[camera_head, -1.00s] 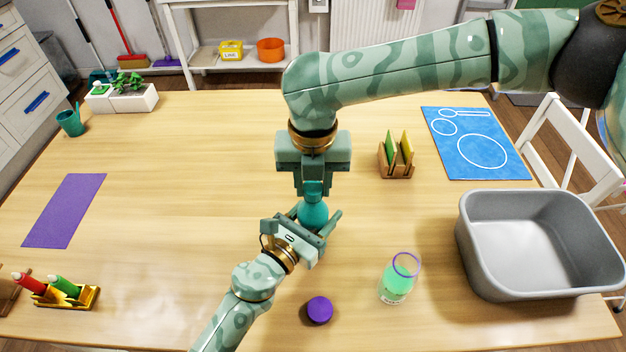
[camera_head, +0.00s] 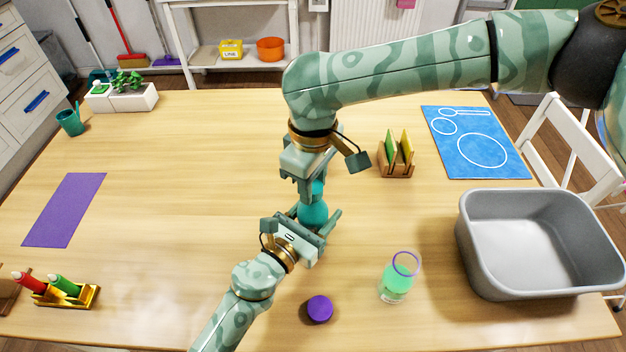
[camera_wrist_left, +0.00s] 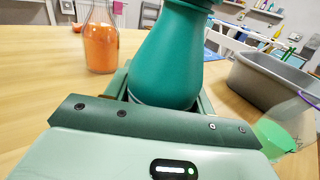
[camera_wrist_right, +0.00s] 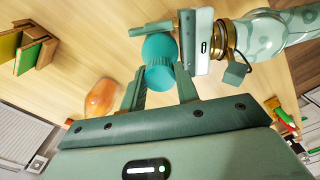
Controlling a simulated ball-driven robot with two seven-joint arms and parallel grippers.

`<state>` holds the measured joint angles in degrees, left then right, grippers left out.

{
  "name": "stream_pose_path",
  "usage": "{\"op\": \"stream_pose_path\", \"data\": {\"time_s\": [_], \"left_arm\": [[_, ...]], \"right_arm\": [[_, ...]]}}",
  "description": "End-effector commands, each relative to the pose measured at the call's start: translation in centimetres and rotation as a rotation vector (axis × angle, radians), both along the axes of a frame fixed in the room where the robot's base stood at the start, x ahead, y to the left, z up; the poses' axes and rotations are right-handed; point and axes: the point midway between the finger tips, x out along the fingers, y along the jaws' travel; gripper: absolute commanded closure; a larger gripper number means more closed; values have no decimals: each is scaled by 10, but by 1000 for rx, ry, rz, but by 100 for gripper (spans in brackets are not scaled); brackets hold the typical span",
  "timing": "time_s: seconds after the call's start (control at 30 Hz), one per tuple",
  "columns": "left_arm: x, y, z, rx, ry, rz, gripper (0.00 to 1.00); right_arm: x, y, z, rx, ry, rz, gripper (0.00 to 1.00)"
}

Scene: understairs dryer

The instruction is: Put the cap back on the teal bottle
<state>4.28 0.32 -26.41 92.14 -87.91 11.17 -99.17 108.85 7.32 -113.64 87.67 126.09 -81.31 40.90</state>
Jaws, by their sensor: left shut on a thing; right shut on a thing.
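The teal bottle (camera_head: 313,213) stands upright near the table's middle, and its body fills the middle of the left wrist view (camera_wrist_left: 172,62). My left gripper (camera_head: 318,230) is shut around its lower body. My right gripper (camera_head: 306,188) points down from above and is shut on the teal ribbed cap (camera_wrist_right: 160,76) at the bottle's top. The cap also shows partly between the fingers in the head view (camera_head: 317,188). The cap sits in line with the bottle and appears to touch it; how far it is seated I cannot tell.
A purple lid (camera_head: 319,309) and an open jar of green liquid (camera_head: 397,284) stand near the front. A grey basin (camera_head: 530,290) is at right. An orange bottle (camera_wrist_left: 100,45) stands behind my right arm. A card holder (camera_head: 396,170) is right of it.

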Motion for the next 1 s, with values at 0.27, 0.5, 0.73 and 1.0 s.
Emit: {"op": "stream_pose_path", "data": {"time_s": [0.27, 0.5, 0.73, 1.0], "left_arm": [[-1, -1, 0, 1, -1, -2, 100], [0, -1, 0, 0, 0, -2, 100], [0, 0, 0, 1, 1, -1, 100], [0, 0, 0, 0, 0, -1, 100]], "right_arm": [[1, 0, 0, 1, -2, 2, 47], [1, 0, 3, 1, -2, 3, 47], [1, 0, 30, 1, -3, 3, 47], [0, 0, 45, 1, -1, 4, 47]]}}
